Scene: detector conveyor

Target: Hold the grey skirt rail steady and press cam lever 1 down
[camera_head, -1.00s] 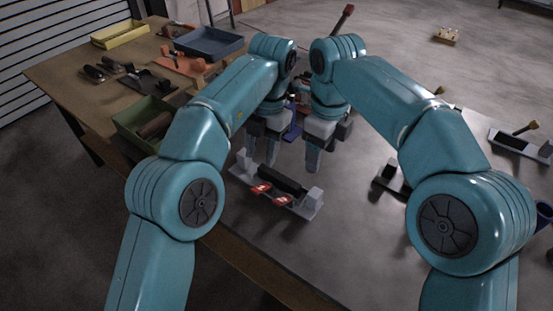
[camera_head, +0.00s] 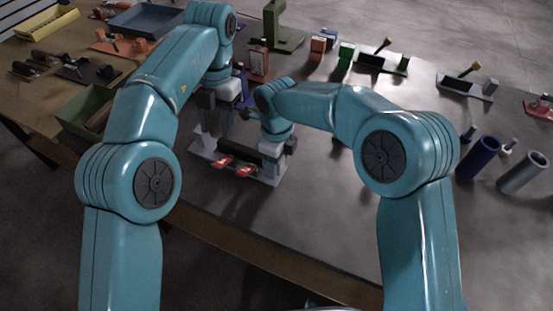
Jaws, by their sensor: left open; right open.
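A light grey fixture with end blocks (camera_head: 268,180) stands near the table's front edge. A black bar (camera_head: 240,153) runs along it, and two red levers lie along its front, the left one (camera_head: 222,162) and the right one (camera_head: 246,170). I cannot tell which is cam lever 1, or which grey part is the skirt rail. My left gripper (camera_head: 222,127) is open, pointing down behind the fixture's left part. My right gripper (camera_head: 287,145) is open at the fixture's right end, its fingers mostly hidden by its own wrist. Contact is unclear at both.
A green bin (camera_head: 88,112) and dark tools lie on the brown table at left. Behind are a green stand (camera_head: 284,25), a red block (camera_head: 258,58) and other lever fixtures (camera_head: 467,85). Blue (camera_head: 478,158) and grey (camera_head: 522,172) tubes stand at right.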

